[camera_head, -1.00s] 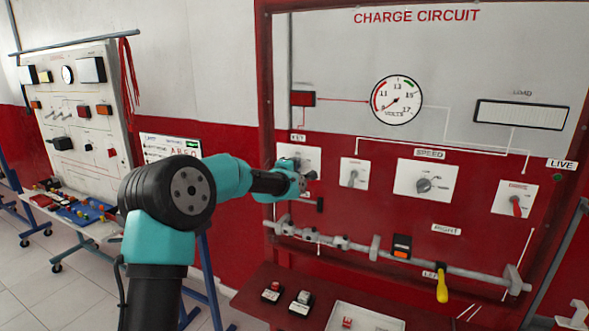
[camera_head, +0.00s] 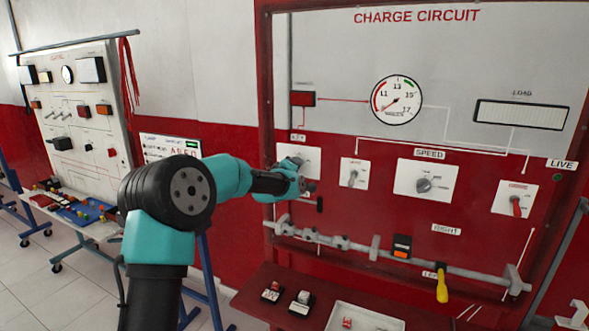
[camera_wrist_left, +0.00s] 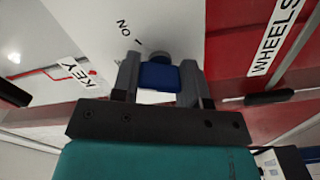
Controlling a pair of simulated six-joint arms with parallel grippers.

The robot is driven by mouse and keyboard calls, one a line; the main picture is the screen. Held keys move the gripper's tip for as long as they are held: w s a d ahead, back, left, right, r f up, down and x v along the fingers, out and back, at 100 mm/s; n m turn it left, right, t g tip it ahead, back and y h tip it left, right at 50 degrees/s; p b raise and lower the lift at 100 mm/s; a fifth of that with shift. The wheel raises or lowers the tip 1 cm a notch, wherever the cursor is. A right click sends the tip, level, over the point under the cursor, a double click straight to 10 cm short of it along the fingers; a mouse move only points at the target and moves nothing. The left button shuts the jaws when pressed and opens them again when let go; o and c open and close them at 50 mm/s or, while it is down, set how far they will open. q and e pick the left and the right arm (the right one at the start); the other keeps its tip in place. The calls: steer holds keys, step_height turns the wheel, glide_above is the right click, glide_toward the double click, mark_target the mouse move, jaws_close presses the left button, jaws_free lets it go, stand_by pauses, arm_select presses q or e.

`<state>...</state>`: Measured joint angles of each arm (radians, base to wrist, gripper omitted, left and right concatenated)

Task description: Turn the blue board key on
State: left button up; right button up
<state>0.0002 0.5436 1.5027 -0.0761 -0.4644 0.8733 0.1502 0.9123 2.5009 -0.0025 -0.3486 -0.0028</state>
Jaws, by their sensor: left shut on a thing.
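The blue key (camera_wrist_left: 159,77) sits in a round grey switch on a white plate, beside an "ON" mark, in the left wrist view. My left gripper (camera_wrist_left: 160,88) is shut on the key, with one grey finger on each side of it. In the head view my left gripper (camera_head: 308,187) is at the white key plate (camera_head: 313,158) on the left side of the charge circuit board. There the arm and gripper hide the key. My right gripper is not in view.
The red board (camera_head: 385,214) also carries a speed knob (camera_head: 424,185), other switches and a volt gauge (camera_head: 397,99). A grey rail (camera_head: 350,245) runs below. A black lever (camera_wrist_left: 270,97) is right of the gripper in the wrist view.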

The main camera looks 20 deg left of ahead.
arm_select(q)
steer(key=m, duration=0.7)
stand_by(0.5)
steer(key=o, duration=0.9)
steer(key=s, duration=1.7)
steer(key=shift+s+a, duration=0.2)
steer(key=shift+a, duration=0.15)
